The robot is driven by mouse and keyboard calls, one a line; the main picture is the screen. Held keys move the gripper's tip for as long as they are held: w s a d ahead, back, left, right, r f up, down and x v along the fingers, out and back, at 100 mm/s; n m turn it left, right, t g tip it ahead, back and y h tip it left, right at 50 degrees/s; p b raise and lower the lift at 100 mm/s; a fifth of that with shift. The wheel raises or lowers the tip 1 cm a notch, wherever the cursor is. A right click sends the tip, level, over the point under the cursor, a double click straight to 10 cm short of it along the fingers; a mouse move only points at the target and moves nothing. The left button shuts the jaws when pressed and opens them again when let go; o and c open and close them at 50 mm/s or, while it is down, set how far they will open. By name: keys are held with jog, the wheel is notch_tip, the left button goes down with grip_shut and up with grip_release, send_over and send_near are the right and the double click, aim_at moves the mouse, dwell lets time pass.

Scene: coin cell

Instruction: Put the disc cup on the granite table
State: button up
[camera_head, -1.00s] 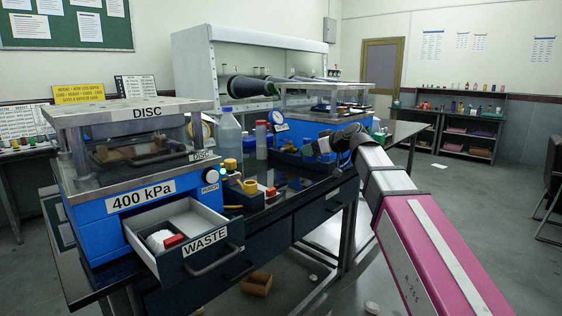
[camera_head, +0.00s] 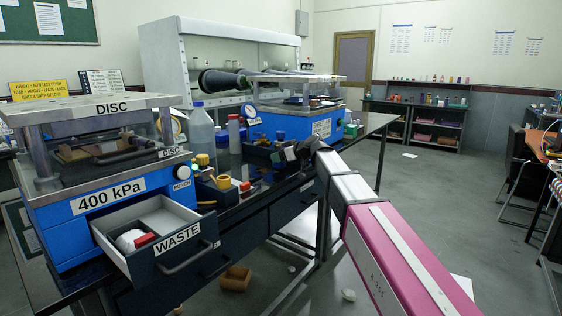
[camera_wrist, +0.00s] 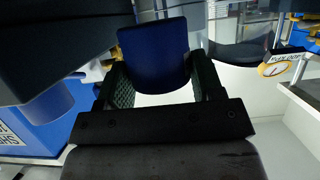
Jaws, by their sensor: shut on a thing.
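My gripper (camera_wrist: 160,66) is shut on a dark blue, cup-like thing (camera_wrist: 154,42) in the wrist view. It lies between the two green-textured finger pads; I take it to be the disc cup, but no label shows. In the head view my gripper (camera_head: 291,152) is at the far end of my arm, above the dark bench, and the held thing is hard to make out there. I cannot pick out a granite table for certain.
A blue DISC press (camera_head: 110,195) stands at left with its WASTE drawer (camera_head: 178,238) open. A second press (camera_head: 290,122) and fume hood (camera_head: 225,45) are behind. A desk (camera_head: 546,150) is at the right edge. Open floor (camera_head: 430,205) lies between, with small litter.

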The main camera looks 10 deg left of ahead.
jog(key=shift+f, duration=0.85)
jog(key=o, duration=0.9)
jog(key=shift+f, duration=0.1)
